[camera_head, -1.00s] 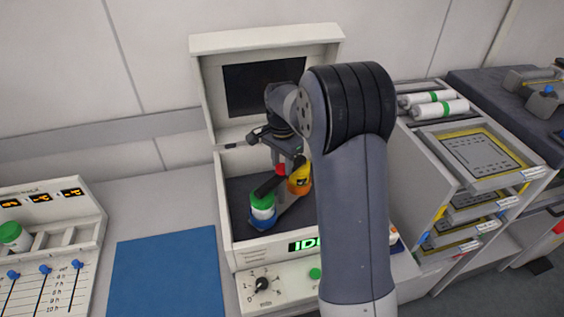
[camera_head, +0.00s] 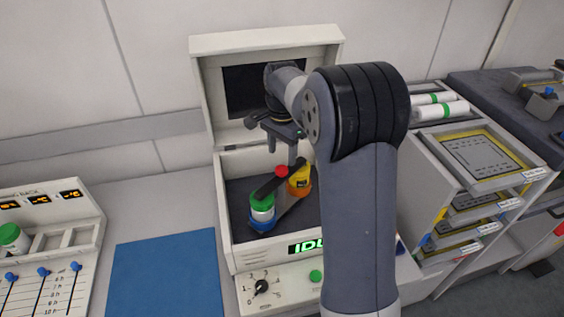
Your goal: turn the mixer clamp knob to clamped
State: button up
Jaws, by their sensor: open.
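The mixer (camera_head: 227,218) is a white box with its lid raised. Inside, a dark bar (camera_head: 268,187) lies slantwise across two jars: a green-lidded white jar (camera_head: 262,211) and a yellow-orange jar (camera_head: 300,182). A small red knob (camera_head: 281,171) sits at the middle of the bar; I take it for the clamp knob. I cannot read its clamp position. My gripper (camera_head: 282,150) is open and points down just above the red knob, apparently with nothing between its fingers. One finger overlaps the area near the knob, so I cannot tell whether they touch.
The mixer's raised lid (camera_head: 265,42) stands behind my gripper. A dial (camera_head: 261,287) and a green button (camera_head: 316,276) are on the front panel, below a partly hidden green display (camera_head: 301,248). A blue mat (camera_head: 165,275) lies left. A tray rack (camera_head: 440,190) stands right.

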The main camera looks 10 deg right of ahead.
aim_at(282, 168)
notch_tip(282, 168, up, 6)
jog(key=shift+f, duration=0.1)
dwell(0.4)
notch_tip(282, 168, down, 11)
jog(key=shift+p, duration=0.35)
dwell(0.4)
